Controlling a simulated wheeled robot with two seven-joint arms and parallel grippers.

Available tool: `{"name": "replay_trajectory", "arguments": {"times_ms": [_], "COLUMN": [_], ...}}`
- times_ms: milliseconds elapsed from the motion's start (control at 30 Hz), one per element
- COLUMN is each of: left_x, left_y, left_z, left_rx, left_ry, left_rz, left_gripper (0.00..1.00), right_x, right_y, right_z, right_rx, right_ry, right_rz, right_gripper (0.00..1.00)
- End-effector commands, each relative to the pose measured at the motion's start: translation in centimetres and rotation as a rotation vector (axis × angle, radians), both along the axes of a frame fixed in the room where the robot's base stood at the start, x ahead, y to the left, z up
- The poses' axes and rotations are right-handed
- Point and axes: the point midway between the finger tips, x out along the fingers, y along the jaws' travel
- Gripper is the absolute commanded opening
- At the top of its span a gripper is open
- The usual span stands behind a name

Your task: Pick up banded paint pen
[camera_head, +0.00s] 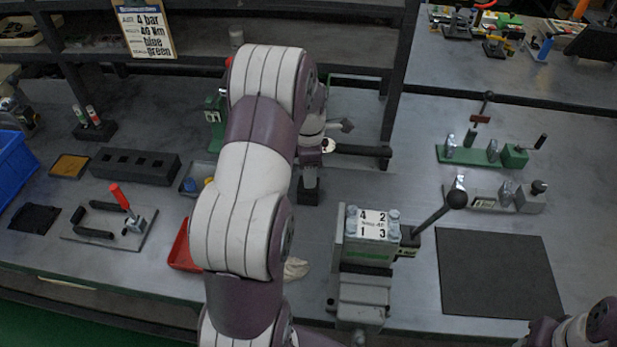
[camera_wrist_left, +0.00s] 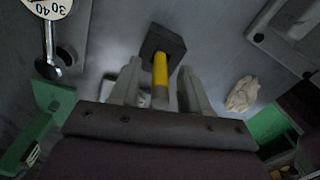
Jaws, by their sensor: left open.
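In the left wrist view a slim upright piece with a yellow part and a grey end, which looks like the paint pen (camera_wrist_left: 160,73), stands at a dark square block (camera_wrist_left: 163,41). Its bands cannot be made out clearly. My left gripper (camera_wrist_left: 159,84) is open, with one finger on each side of the pen; contact cannot be told. In the head view my left arm hides most of this spot. My right gripper is not in view.
A grey valve block (camera_head: 362,262) with a black-knobbed lever stands right of my left arm. A red tray (camera_head: 184,250) lies to its left. A wrench with a dial (camera_wrist_left: 48,40) and a beige cloth (camera_wrist_left: 242,94) lie near the gripper. A dark mat (camera_head: 498,275) lies bare at right.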

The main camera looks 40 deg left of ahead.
Motion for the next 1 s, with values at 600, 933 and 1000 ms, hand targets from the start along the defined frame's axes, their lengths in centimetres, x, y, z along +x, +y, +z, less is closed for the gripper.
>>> {"name": "replay_trajectory", "arguments": {"times_ms": [600, 933, 1000], "left_x": [0.0, 0.1, 0.1], "left_y": [0.0, 0.0, 0.0], "left_z": [-0.1, 6.3, 7.8], "left_rx": [0.001, 0.003, 0.001], "left_ry": [-0.001, -0.006, -0.004], "left_rz": [-0.001, -0.001, -0.001], "left_gripper": [0.0, 0.0, 0.0], "right_x": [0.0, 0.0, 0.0], "right_y": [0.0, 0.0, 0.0], "right_z": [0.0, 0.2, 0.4], "right_rx": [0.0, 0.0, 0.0], "right_ry": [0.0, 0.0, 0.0], "right_rz": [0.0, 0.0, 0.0], "right_gripper": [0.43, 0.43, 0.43]}}
